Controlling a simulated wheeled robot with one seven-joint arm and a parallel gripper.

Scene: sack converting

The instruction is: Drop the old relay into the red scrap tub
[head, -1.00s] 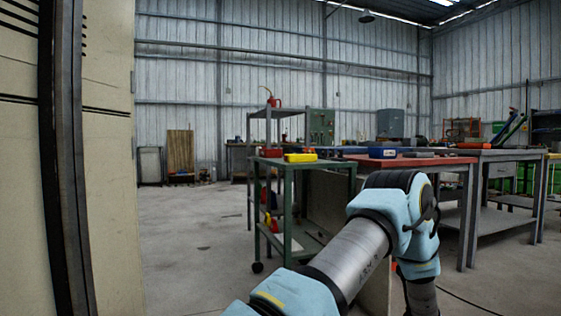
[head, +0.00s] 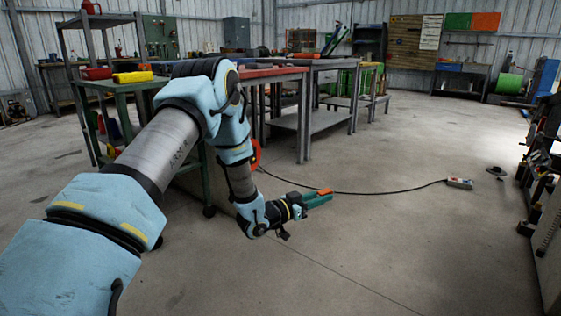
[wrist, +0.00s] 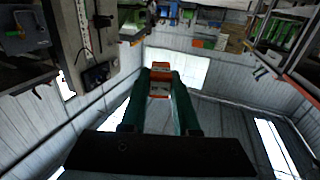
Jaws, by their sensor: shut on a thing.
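My gripper (head: 322,195) is held out low in front of me, above open floor, with its green fingers pointing right in the head view. The old relay (head: 325,191) shows as a small orange block at the fingertips. In the wrist view the orange relay (wrist: 160,72) sits between the two green fingers, which are shut on it. I cannot pick out the red scrap tub for sure. A red-orange thing (head: 256,152) is partly hidden behind my arm, and I cannot tell what it is.
A green trolley (head: 118,86) at left carries a red bin (head: 97,73) and a yellow bin (head: 132,77). Workbenches stand behind. A black cable runs over the floor to a socket block (head: 459,183). A cluttered rack (head: 545,170) edges the right.

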